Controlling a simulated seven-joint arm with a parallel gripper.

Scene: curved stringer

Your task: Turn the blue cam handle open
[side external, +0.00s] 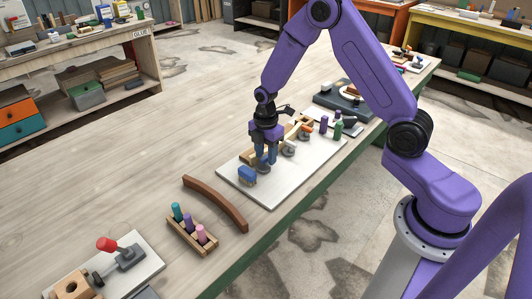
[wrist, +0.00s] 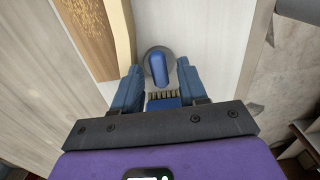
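The blue cam handle (wrist: 158,68) shows in the wrist view as a short rounded lever on a round grey base, pointing roughly up and down the picture. My gripper (wrist: 158,80) has its two blue fingers apart, one on each side of the lever, with visible gaps. In the side view my gripper (side external: 266,162) points down low over the near end of the white board (side external: 273,192). A blue piece (side external: 247,175) lies just left of the fingers. I cannot tell whether the fingers touch anything.
A wooden strip (wrist: 124,35) runs left of the cam. Another cam with a pale lever (side external: 289,148) and an orange one (side external: 305,131) stand farther along the board. Small bottles (side external: 337,131) stand beyond. A brown curved piece (side external: 215,203) and a peg rack (side external: 192,237) lie nearer.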

